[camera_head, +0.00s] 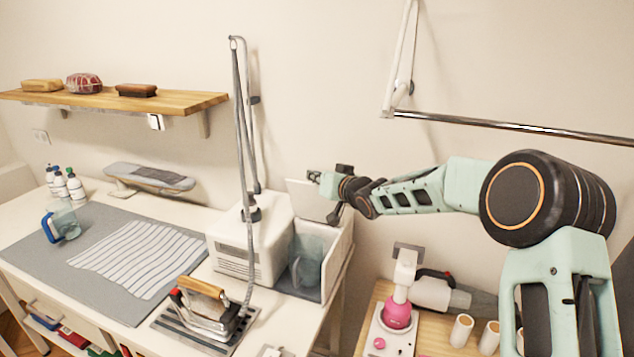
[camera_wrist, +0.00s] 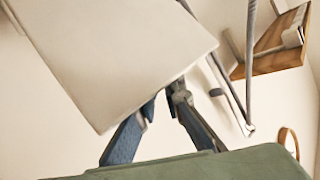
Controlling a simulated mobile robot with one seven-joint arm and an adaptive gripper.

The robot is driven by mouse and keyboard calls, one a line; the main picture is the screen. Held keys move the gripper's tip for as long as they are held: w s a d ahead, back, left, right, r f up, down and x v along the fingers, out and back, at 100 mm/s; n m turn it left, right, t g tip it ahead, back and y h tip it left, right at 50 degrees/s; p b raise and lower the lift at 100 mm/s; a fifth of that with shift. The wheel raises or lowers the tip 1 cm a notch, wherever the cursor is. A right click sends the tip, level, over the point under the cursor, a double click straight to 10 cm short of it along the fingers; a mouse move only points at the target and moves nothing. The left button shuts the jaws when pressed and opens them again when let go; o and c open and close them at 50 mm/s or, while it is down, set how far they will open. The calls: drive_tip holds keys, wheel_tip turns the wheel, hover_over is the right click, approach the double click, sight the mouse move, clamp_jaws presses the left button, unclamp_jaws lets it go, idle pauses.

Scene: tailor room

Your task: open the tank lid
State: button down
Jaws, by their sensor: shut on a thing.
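The tank lid (camera_head: 308,202) is a pale flat panel. In the head view it stands raised and tilted at the back of the open compartment of the white steam station (camera_head: 240,250). A translucent grey tank (camera_head: 307,262) sits in that compartment. My gripper (camera_head: 328,184) is at the upper right part of the lid and shut on it. In the wrist view the lid (camera_wrist: 120,50) fills the upper left, and my gripper's fingers (camera_wrist: 163,98) meet at its lower edge. The exact contact is partly hidden behind the lid.
An iron (camera_head: 207,307) rests on its pad in front of the station. A cord stand (camera_head: 240,120) rises close to the left of my gripper. A shelf (camera_head: 120,100) hangs on the wall at left. A pink-based device (camera_head: 397,312) stands on the wooden cart at lower right.

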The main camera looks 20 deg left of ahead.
drive_tip(key=c, duration=2.4)
unclamp_jaws()
drive_tip(key=w+f, duration=0.1)
drive_tip(key=w+d+f, duration=0.1)
drive_tip(key=shift+f+h, duration=0.3)
drive_tip(key=shift+f, duration=0.05)
drive_tip(key=o, duration=0.5)
drive_tip(key=shift+s+a+r, duration=0.15)
drive_tip(key=shift+s+r, duration=0.35)
drive_tip(key=shift+s, duration=0.1)
drive_tip(key=shift+o, duration=0.5)
drive_tip(key=shift+w+f, duration=0.15)
drive_tip(key=v, duration=1.2)
